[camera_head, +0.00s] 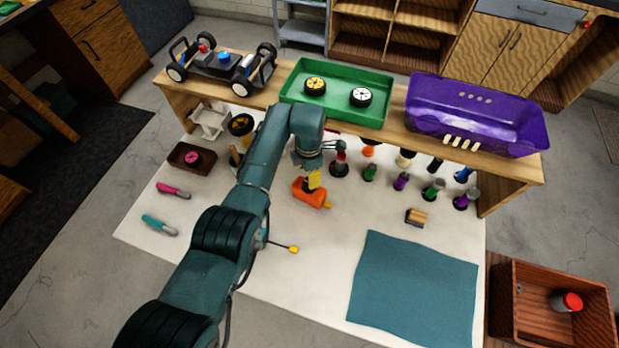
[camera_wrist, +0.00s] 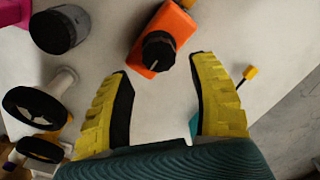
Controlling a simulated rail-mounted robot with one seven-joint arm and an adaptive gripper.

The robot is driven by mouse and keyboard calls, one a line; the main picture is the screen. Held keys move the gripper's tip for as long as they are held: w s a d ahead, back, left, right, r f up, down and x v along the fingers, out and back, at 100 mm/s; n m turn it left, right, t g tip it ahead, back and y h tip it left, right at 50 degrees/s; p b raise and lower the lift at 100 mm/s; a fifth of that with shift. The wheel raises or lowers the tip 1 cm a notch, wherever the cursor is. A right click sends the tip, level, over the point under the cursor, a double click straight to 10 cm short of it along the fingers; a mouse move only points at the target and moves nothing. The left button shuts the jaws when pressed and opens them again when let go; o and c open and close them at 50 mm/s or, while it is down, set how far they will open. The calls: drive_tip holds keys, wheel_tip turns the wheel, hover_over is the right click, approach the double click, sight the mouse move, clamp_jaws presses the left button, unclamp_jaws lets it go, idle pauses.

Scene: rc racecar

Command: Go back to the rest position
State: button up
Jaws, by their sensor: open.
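My gripper (camera_head: 314,180) is over the middle of the white work table (camera_head: 300,235), below the wooden shelf. In the wrist view its two yellow fingers (camera_wrist: 160,105) are spread apart with nothing between them. An orange thing with a black knob (camera_wrist: 165,35) lies just past the fingertips in the wrist view. In the head view this orange thing (camera_head: 308,193) lies on the table close to the fingers. My arm reaches in from the bottom left, and hides part of the table.
The wooden shelf (camera_head: 395,133) holds a car chassis (camera_head: 220,65), a green tray (camera_head: 320,108) with two wheels and a purple car body (camera_head: 478,110). Several bottles stand beneath. A teal cloth (camera_head: 415,290) covers the front right. A wooden box (camera_head: 520,325) stands at right.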

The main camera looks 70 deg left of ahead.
drive_tip(key=shift+r, duration=0.55)
drive_tip(key=shift+f, duration=0.1)
